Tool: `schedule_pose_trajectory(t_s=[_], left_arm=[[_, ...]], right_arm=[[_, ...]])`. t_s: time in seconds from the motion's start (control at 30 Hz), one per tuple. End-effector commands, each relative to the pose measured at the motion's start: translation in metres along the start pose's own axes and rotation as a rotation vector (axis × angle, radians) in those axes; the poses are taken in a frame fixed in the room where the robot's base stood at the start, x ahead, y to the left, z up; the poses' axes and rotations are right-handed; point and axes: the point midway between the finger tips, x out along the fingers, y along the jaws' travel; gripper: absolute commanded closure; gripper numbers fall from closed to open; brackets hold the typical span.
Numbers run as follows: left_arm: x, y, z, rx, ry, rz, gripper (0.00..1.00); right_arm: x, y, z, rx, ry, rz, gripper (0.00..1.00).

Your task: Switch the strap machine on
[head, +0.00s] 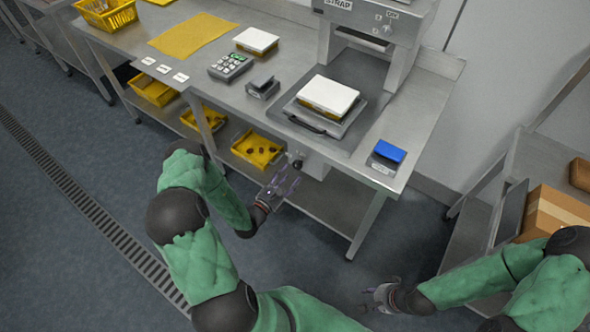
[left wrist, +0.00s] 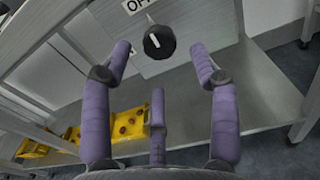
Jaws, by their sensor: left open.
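The strap machine (head: 399,58) is a grey metal frame on the steel table, with a "STRAP" label on its top and a white-lidded yellow box on its bed. A black rotary knob (left wrist: 159,42) with a white pointer line is on a light panel under the table edge. An "OFF" label shows above it, partly cut off. The knob also shows in the head view (head: 297,163). My left gripper (head: 284,183) is open and empty, just below and in front of the knob, not touching it. My right gripper (head: 384,297) is low at the bottom right, away from the table; its fingers are too small to judge.
The steel table (head: 230,105) carries a keypad (head: 231,66), a second white-lidded box (head: 257,40) and a blue pad (head: 389,151). Yellow trays of dates (head: 257,149) sit on the lower shelf. A cardboard box (head: 556,216) is on the right-hand bench. Floor before the table is clear.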

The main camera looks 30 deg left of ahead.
Motion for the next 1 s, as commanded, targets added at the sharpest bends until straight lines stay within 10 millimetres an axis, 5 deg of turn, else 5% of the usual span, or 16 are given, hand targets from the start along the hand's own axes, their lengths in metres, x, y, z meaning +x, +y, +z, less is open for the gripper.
schedule_pose_trajectory(t_s=[0.3,0.7,0.9,1.0], left_arm=[[0.042,-0.001,-0.001,0.001,-0.001,-0.002,0.39],[0.048,0.000,0.000,-0.001,0.001,-0.001,0.39],[0.048,-0.001,0.000,-0.001,0.001,-0.001,0.93],[0.048,-0.001,-0.001,-0.001,0.002,-0.002,0.94]], right_arm=[[0.010,0.004,0.000,0.000,0.000,0.000,0.60],[0.011,0.004,-0.001,0.000,0.000,0.000,0.60],[0.011,0.004,-0.001,0.000,0.000,0.000,0.60],[0.011,0.004,-0.001,0.000,0.000,0.000,0.60]])
